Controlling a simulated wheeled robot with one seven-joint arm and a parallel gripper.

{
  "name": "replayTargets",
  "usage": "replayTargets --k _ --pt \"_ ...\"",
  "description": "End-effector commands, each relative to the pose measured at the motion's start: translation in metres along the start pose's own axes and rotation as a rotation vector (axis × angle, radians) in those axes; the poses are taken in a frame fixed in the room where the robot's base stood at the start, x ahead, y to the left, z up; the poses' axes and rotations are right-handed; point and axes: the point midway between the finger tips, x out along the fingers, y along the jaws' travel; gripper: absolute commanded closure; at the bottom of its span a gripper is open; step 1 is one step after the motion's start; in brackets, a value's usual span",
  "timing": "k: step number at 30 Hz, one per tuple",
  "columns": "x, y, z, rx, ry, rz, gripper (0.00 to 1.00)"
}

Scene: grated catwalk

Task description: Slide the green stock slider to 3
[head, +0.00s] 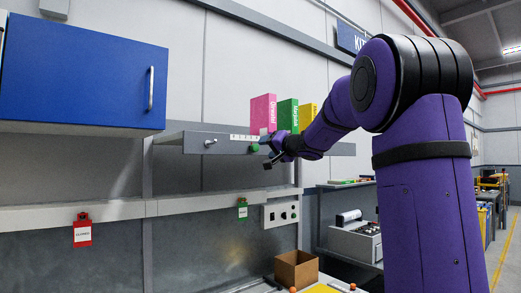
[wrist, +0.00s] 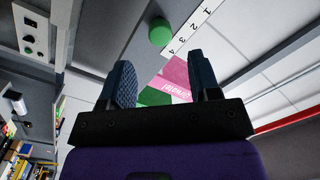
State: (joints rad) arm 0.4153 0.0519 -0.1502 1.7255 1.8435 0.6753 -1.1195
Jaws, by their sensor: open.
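The green slider knob (head: 254,148) sticks out from the front edge of the grey shelf, below a white number strip (head: 244,137). In the wrist view the round green knob (wrist: 160,33) lies beside the strip (wrist: 190,30), near the marks 3 and 4. I cannot tell exactly which mark it lines up with. My gripper (head: 267,153) is just right of the knob in the head view. In the wrist view my gripper (wrist: 159,68) is open and empty, with the knob beyond its fingertips and no visible contact.
Pink (head: 263,113), green (head: 288,115) and yellow (head: 307,116) binders stand on the shelf (head: 190,142). A silver knob (head: 210,142) sits farther left on its edge. A blue cabinet (head: 80,70) hangs at the left. A cardboard box (head: 296,270) stands below.

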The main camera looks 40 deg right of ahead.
Motion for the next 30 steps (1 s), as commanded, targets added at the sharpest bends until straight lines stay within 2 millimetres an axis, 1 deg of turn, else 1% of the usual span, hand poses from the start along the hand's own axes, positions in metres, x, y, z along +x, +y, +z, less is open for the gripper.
replayTargets --k 1,3,6,9,13,27,29,30 --pt "-0.01 -0.001 -0.001 0.0 0.002 0.0 0.43" --pt "-0.019 -0.001 0.0 0.0 0.001 0.0 0.43" --pt "-0.03 0.0 0.0 -0.001 0.0 0.0 0.43" --pt "-0.036 0.0 0.0 -0.001 0.0 0.0 0.43" --pt "-0.039 0.0 0.0 -0.001 0.0 0.0 0.43" --pt "-0.039 0.0 0.0 -0.001 -0.001 -0.001 0.43" --pt "-0.039 -0.002 0.003 -0.002 -0.007 -0.002 0.43" --pt "-0.04 -0.005 0.007 -0.003 -0.02 -0.004 0.43"
